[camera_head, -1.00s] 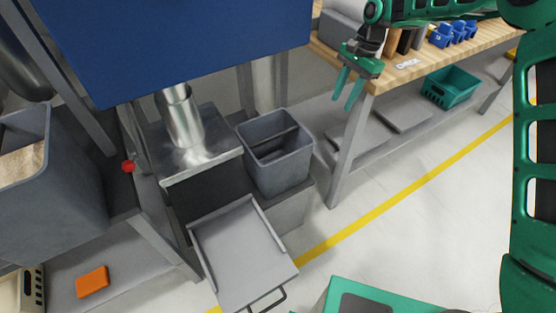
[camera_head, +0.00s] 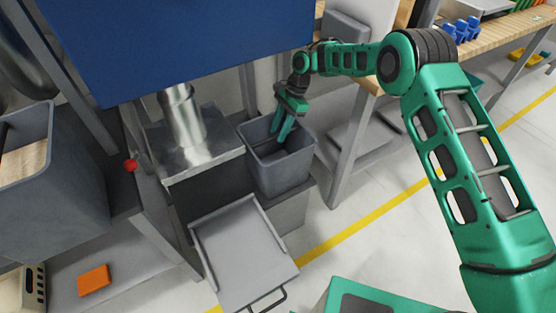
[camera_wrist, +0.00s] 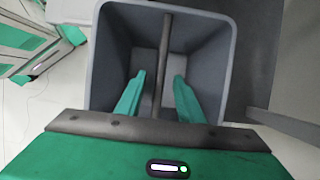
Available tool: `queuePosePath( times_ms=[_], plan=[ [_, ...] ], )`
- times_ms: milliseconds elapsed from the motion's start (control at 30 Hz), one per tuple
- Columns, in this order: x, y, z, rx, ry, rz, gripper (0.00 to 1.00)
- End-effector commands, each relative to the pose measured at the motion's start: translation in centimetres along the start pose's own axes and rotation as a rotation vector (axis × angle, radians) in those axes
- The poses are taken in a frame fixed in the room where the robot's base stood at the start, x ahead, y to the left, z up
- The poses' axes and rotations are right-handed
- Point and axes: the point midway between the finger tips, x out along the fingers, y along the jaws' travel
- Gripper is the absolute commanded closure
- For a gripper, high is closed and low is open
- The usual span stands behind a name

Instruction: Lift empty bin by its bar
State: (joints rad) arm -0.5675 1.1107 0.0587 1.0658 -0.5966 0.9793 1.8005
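The grey empty bin (camera_head: 282,170) stands on a grey block beside the metal machine in the head view. It also shows in the wrist view (camera_wrist: 222,62), with its dark bar (camera_wrist: 164,62) running across its opening. My gripper (camera_head: 286,138) points down at the bin's mouth. In the wrist view my gripper (camera_wrist: 162,88) is open, with one green finger on each side of the bar and a gap to it on both sides. I cannot tell how deep the fingertips are relative to the bar. The bin's inside looks empty.
The machine with its metal duct (camera_head: 184,118) stands just left of the bin, under a blue panel (camera_head: 170,40). A grey tray (camera_head: 240,255) with a handle juts out in front. A wooden workbench (camera_head: 480,50) is at the right. The floor around the yellow line (camera_head: 350,232) is clear.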

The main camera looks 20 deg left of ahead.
Motion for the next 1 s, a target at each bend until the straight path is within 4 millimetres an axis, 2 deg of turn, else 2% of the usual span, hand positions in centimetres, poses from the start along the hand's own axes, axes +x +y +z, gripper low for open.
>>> queuePosePath(
  times_ms=[100,300,1000],
  plan=[
    [2.0,0.0,-0.1,-0.002,0.000,0.003,0.66],
    [3.5,-0.1,0.0,-0.003,0.000,0.001,0.66],
    [3.8,0.0,-0.3,0.000,0.000,0.000,0.66]
  ],
)
